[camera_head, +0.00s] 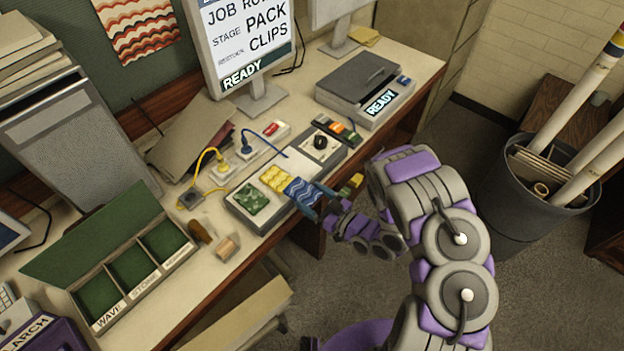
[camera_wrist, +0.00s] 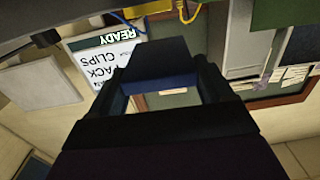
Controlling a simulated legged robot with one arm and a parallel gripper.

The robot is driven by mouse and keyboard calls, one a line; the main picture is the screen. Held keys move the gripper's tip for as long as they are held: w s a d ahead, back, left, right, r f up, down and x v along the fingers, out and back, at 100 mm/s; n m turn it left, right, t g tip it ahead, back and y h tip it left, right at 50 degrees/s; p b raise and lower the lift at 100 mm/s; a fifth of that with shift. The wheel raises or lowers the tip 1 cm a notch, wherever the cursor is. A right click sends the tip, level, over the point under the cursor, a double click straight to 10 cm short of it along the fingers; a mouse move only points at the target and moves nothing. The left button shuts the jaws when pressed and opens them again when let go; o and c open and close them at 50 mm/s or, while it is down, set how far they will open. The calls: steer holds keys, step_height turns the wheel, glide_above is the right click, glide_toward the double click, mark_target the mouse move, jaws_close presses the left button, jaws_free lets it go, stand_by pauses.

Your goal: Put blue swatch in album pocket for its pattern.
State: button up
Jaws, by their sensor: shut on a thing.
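The blue swatch (camera_head: 300,189) has a pale wavy pattern and shows at the right end of the row of swatches on the grey sample tray (camera_head: 243,222). My gripper (camera_head: 318,206) is shut on its near right edge; the fingers hide that edge. I cannot tell whether the swatch is lifted off the tray. The open green album (camera_head: 75,288) lies at left with three pockets. The front label reads WAVE, the middle one seems to read STONE, and the third is unclear.
A yellow swatch (camera_head: 273,177) and a green swatch (camera_head: 250,200) lie beside the blue one. A brown bottle-like item (camera_head: 200,232) and a small tan block (camera_head: 228,247) stand between tray and album. Yellow and blue cables run behind. A monitor (camera_head: 245,45) stands at the back.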

steer(key=shift+s, duration=0.2)
steer(key=w+d+r+m+t+h+b, duration=0.1)
steer(key=w+d+r+m+t+h, duration=0.15)
steer(key=w+d+r, duration=0.4)
steer(key=w+d+r+m+t+h+b, duration=0.1)
steer(key=w+r+m+t+h+b, duration=0.15)
steer(key=w, duration=0.65)
steer(key=w+d+r+m+t+h+b, duration=0.1)
steer(key=w+d+r+m+h, duration=0.15)
steer(key=r, duration=0.45)
steer(key=w+d+r+m+h, duration=0.1)
steer(key=d+r+h, duration=0.25)
steer(key=r, duration=0.25)
steer(key=w+d+r+m+t+h+b, duration=0.1)
steer(key=w+d+r+m+h, duration=0.15)
steer(key=r, duration=0.45)
steer(key=s+f, duration=0.4)
steer(key=f, duration=0.4)
steer(key=s+f, duration=0.5)
steer(key=f, duration=0.2)
steer(key=shift+d+f+h, duration=0.15)
steer(key=shift+f+h, duration=0.25)
steer(key=shift+h, duration=0.05)
steer(key=shift+w+n, duration=0.1)
steer(key=shift+n, duration=0.2)
